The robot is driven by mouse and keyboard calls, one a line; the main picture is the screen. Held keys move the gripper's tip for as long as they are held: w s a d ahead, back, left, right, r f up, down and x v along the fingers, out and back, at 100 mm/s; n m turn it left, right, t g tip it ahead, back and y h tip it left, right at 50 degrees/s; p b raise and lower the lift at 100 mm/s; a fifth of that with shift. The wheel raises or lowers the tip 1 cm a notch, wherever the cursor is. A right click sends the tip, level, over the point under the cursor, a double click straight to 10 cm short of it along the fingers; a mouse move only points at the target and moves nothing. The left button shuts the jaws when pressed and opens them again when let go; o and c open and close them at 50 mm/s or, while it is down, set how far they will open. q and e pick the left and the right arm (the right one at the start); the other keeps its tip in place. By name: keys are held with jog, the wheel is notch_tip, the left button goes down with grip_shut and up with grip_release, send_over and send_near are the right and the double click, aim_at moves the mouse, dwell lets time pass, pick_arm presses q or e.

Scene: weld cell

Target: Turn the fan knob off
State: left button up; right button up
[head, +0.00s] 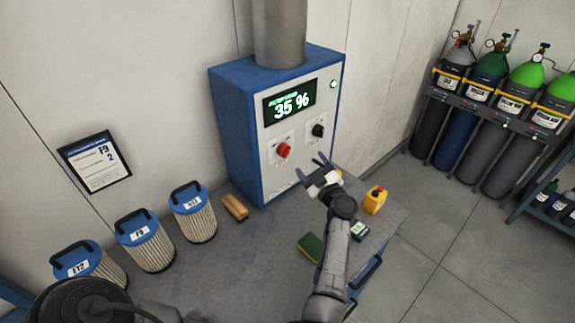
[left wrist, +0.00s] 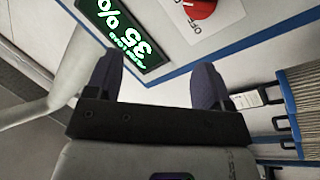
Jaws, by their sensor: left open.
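A blue and white control box (head: 232,130) stands at the back of the bench with a lit display (head: 290,102) reading 35 %. Below it are a red knob (head: 284,150) on the left and a black knob (head: 318,130) on the right. I cannot tell from labels which is the fan knob. The red knob also shows at the top of the left wrist view (left wrist: 203,8), with OFF printed beside it. My left gripper (head: 311,165) is open and empty, in front of the box and below the knobs, touching neither. My right gripper is out of view.
Several blue-topped filter cartridges (head: 192,213) and a wooden-backed brush (head: 235,207) are left on the bench. Gas cylinders (head: 490,150) stand at the right wall.

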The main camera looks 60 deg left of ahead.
aim_at(288, 151)
pick_arm(q)
jog(key=a+f+g, duration=0.1)
jog(key=a, duration=0.3)
jog(key=a+f+n+g+h, duration=0.1)
jog(key=a, duration=0.3)
jog(key=s+a+f+n+g, duration=0.1)
jog(key=a, duration=0.3)
jog(key=shift+a+f+g+h, duration=0.1)
jog(key=shift+f+g+h, duration=0.05)
jog(key=shift+g+h, duration=0.2)
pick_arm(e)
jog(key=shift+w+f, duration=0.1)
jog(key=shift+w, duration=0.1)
pick_arm(q)
jog(key=shift+c, duration=0.2)
jog(key=shift+w, duration=0.1)
jog(key=c, duration=0.9)
jog(key=shift+o, duration=0.2)
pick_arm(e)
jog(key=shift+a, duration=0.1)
